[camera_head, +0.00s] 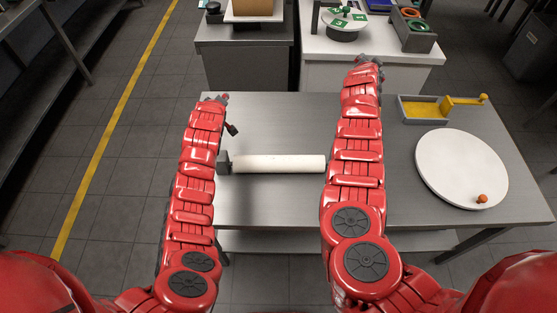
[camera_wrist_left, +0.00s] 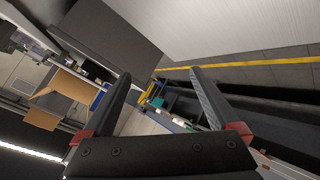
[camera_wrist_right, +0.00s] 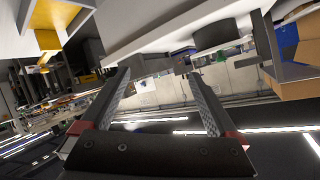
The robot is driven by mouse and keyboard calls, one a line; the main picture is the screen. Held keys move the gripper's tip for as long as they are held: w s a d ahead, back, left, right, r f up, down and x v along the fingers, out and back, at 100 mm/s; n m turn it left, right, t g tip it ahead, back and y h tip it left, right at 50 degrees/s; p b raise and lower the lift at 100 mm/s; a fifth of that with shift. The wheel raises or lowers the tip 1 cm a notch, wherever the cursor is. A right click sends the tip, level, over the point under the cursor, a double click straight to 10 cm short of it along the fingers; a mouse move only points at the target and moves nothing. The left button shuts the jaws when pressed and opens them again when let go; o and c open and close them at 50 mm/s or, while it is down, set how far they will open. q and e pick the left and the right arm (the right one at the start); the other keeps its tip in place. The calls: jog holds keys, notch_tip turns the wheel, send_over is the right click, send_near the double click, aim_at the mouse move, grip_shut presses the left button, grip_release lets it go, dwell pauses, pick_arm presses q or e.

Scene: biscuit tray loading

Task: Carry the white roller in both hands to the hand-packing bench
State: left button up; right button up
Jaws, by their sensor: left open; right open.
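The white roller (camera_head: 279,164) lies across the grey metal table (camera_head: 270,120) between my two arms in the head view. A dark grey block (camera_head: 223,162) is at its left end; its right end meets or passes behind my right arm. My left gripper (camera_head: 222,98) is at the table's far left edge, beyond the roller. My right gripper (camera_head: 370,62) is farther forward, near the white-topped bench. In the left wrist view the left fingers (camera_wrist_left: 160,85) are apart with nothing between them. In the right wrist view the right fingers (camera_wrist_right: 157,82) are also apart and empty.
A round white board (camera_head: 455,165) with an orange ball (camera_head: 482,199) lies on the right of the table. A yellow tray (camera_head: 425,110) is behind it. A dark cabinet (camera_head: 245,45) and a white-topped bench (camera_head: 400,48) stand beyond. Floor at left is clear around the yellow line (camera_head: 110,130).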

pick_arm(q)
jog(key=s+d+r+n+g, duration=0.1)
jog(key=s+r+n+g, duration=0.2)
jog(key=s, duration=0.5)
jog(key=s+d+r+n+g+h+p, duration=0.1)
jog(key=s+d+r+n+g, duration=0.1)
jog(key=s+n+g, duration=0.2)
jog(key=s+g, duration=0.3)
jog(key=shift+s+r+n+h, duration=0.3)
jog(key=shift+s+r+n, duration=0.1)
pick_arm(e)
jog(key=s+a+f+m+g+y, duration=0.2)
jog(key=s+a+m+g, duration=0.2)
jog(key=s, duration=0.7)
jog(key=s+a+f+m+g+y, duration=0.3)
jog(key=s+a+g, duration=0.5)
jog(key=s, duration=0.4)
jog(key=shift+a+f+m, duration=0.15)
jog(key=shift+a+m, duration=0.05)
jog(key=shift+m, duration=0.4)
